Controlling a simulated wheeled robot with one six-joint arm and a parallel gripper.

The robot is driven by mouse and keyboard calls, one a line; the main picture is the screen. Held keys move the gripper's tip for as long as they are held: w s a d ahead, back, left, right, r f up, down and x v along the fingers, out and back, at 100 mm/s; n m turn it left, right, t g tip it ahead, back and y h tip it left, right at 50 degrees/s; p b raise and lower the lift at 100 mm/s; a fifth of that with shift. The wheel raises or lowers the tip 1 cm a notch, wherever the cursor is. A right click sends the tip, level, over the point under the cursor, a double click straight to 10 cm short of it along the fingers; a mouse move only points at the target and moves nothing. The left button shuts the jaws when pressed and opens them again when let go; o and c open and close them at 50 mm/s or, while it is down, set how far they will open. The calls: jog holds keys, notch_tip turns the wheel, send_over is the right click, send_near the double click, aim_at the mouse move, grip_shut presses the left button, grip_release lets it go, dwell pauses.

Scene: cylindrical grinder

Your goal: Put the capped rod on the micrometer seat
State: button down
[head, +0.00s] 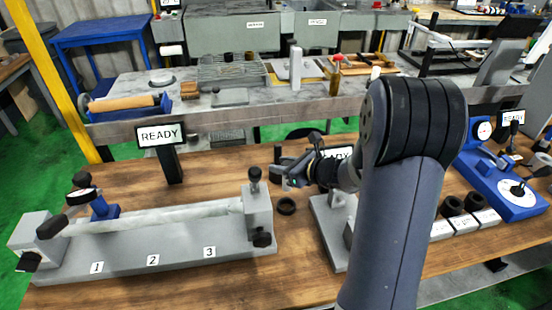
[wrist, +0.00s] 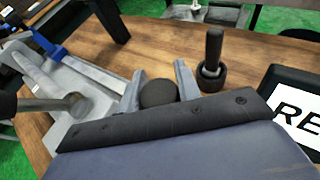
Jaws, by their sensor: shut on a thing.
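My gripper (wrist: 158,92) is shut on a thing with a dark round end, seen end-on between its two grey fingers. This looks like the cap of the capped rod (wrist: 158,95); the rest of the rod is hidden. In the head view my gripper (head: 290,172) is above the wooden table, right of the long grey fixture and partly behind my arm. I cannot tell for sure which device carries the micrometer seat. A blue device (head: 518,207) with dials stands at the right, apart from my gripper. A grey base (head: 328,232) stands partly behind my arm.
The grey fixture (head: 165,262), marked 1, 2 and 3, carries a long bar (head: 150,217). A dark ring (head: 286,205) lies beside it. Black rings (head: 451,206) stand at right. READY signs (head: 160,136) rise at the back. Bare table (head: 225,166) shows behind the fixture.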

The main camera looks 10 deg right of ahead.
jog(key=shift+r, duration=0.45)
jog(key=shift+m+h, duration=0.3)
jog(key=shift+s+f+m+t+h, duration=0.1)
jog(key=shift+s+m+t+h, duration=0.2)
jog(key=shift+m+t+h, duration=0.5)
jog(key=shift+s+d+f+m+t+h, duration=0.2)
jog(key=shift+s+d+f+m+h, duration=0.2)
jog(key=shift+m+h, duration=0.2)
jog(key=shift+s+d+f+m+t+h, duration=0.2)
jog(key=shift+s+f+m+h, duration=0.1)
jog(key=shift+s+m+h, duration=0.25)
